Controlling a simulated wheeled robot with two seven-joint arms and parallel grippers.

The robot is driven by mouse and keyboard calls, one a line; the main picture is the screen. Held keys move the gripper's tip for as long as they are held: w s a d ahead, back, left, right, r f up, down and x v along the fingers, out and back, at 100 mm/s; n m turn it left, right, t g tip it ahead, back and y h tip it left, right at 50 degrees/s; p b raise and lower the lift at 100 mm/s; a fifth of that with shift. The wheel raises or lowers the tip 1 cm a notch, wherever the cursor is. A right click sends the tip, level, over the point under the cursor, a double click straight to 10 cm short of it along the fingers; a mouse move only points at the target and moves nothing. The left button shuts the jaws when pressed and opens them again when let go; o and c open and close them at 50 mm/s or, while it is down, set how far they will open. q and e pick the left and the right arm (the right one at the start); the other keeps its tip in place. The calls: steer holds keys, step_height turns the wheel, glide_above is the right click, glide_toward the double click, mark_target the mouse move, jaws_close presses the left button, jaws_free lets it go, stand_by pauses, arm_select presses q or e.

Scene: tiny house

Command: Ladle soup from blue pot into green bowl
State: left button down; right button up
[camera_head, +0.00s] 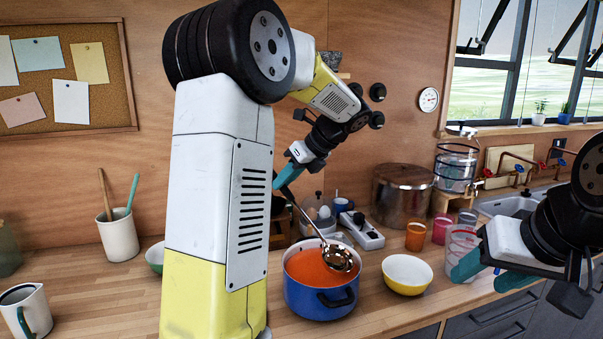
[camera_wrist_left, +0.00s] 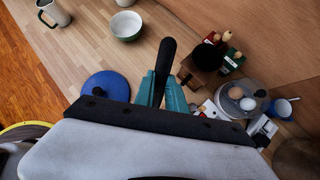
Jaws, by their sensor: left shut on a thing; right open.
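The blue pot (camera_head: 318,303) stands on the counter with orange-red soup (camera_head: 308,268) in it. My left gripper (camera_head: 287,178) is above and behind the pot, shut on the ladle's black handle, which shows between its teal fingers in the left wrist view (camera_wrist_left: 166,55). The ladle's metal bowl (camera_head: 337,258) is over the right part of the soup; I cannot tell whether it touches the soup or holds any. The green bowl (camera_head: 154,258) is left of the pot, partly hidden by my left arm; the left wrist view shows it empty (camera_wrist_left: 126,25). My right gripper (camera_head: 482,272) is open and empty at right.
A yellow bowl (camera_head: 407,275) stands just right of the pot. A blue lid (camera_wrist_left: 106,84) lies on the counter. A utensil crock (camera_head: 117,236) and a white mug (camera_head: 26,310) stand at left. A steel stockpot (camera_head: 402,194) and several colored cups stand behind at right.

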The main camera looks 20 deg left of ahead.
arm_select(q)
steer(key=shift+w+a+f+g+h, duration=0.85)
steer(key=shift+a+f+h, duration=0.9)
steer(key=shift+f, duration=4.75)
step_height(320, 180, up, 11)
steer(key=shift+w+a, duration=0.15)
steer(key=shift+a, duration=0.15)
